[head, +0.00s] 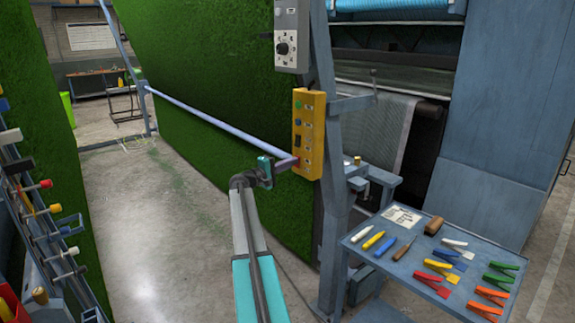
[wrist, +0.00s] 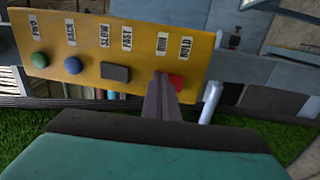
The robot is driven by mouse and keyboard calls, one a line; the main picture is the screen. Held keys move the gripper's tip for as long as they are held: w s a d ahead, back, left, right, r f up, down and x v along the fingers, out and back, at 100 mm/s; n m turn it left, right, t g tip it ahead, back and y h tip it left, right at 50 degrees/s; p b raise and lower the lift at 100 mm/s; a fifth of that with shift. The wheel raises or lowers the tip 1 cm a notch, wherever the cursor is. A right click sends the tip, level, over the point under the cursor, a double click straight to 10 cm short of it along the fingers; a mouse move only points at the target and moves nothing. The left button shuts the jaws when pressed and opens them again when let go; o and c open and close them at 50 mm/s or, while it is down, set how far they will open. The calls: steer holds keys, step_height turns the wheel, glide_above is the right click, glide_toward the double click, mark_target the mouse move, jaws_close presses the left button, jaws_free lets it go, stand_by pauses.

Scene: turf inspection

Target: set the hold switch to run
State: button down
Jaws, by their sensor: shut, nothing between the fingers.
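The yellow control box (head: 318,110) hangs on the blue-grey post. In the wrist view the yellow box (wrist: 210,22) carries a green button, a blue button, a dark SLOW/FAST rocker (wrist: 115,72) and, at the right, a red hold switch (wrist: 177,80) under the RUN and HOLD labels. My gripper (wrist: 161,77) is shut and empty, its fingertips at the left, RUN-side part of the red switch, covering that part. I cannot tell whether they touch it or which way the switch is tipped. In the head view my gripper (head: 292,163) reaches the box's lower part.
A grey box with a dial (head: 283,47) is mounted above the yellow box. A pale blue bar (head: 215,121) runs along the green turf wall (head: 215,60) behind my arm. A tool tray (head: 390,275) with clips and markers stands at right. Bare floor lies at left.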

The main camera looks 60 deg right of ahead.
steer(key=shift+w+a+f, duration=0.1)
steer(key=shift+w+a, duration=0.05)
steer(key=r+b+v, duration=0.3)
steer(key=b+v, duration=0.2)
steer(key=v, duration=0.8)
steer(key=shift+a+b, duration=0.3)
